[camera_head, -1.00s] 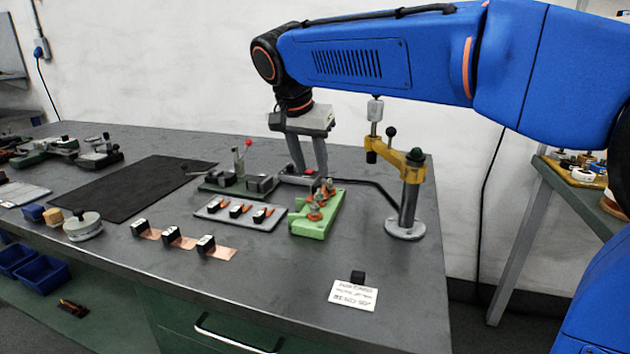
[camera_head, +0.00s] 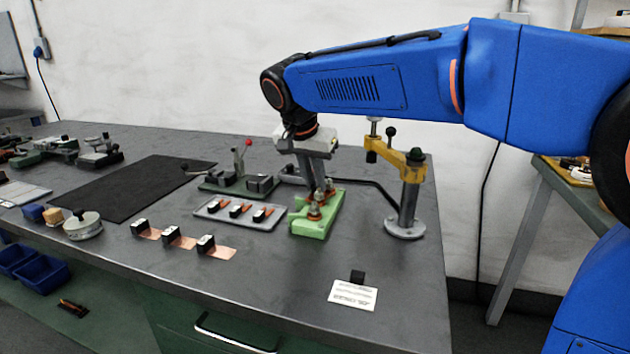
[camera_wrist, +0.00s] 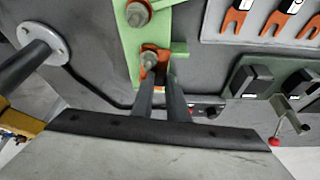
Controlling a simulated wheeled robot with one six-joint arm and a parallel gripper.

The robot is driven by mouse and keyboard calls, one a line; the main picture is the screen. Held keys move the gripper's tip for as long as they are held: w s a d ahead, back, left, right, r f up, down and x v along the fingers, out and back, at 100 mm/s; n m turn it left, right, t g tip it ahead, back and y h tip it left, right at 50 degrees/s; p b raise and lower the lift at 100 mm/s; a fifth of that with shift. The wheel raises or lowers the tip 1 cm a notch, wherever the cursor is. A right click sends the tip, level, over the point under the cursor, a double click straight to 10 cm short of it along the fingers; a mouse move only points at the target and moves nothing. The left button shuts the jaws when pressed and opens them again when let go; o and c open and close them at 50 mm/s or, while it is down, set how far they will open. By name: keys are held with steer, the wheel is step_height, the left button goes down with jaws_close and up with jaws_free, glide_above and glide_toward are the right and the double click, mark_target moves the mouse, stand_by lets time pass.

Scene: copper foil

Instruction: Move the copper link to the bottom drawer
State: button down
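The green fixture block (camera_head: 312,226) stands on the bench with two upright bolts, and orange copper (camera_head: 314,213) shows around their bases. In the wrist view the copper (camera_wrist: 149,48) at the nearer bolt lies just beyond my fingertips; I cannot tell whether both copper parts are one link. My gripper (camera_head: 318,187) points down over the block's far end. Its two fingers (camera_wrist: 161,80) are apart with a gap between them; contact with the copper cannot be made out. A green drawer front with a pale handle (camera_head: 235,335) shows below the bench edge; its level is unclear.
A grey tray (camera_head: 207,207) of copper forks and a toggle clamp (camera_head: 238,180) stand left of the block. A yellow-armed post (camera_head: 407,195) stands right. Copper strips with black blocks (camera_head: 172,238) lie in front. The bench's front right is mostly clear around a card (camera_head: 352,294).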

steer(key=c, duration=2.5)
jaws_free()
steer(key=shift+r, duration=0.1)
jaws_close()
steer(key=shift+w+a, duration=0.35)
steer(key=shift+a, duration=0.25)
steer(key=shift+w+a, duration=0.35)
steer(key=shift+a, duration=0.25)
steer(key=shift+r, duration=0.1)
step_height(320, 180, up, 7)
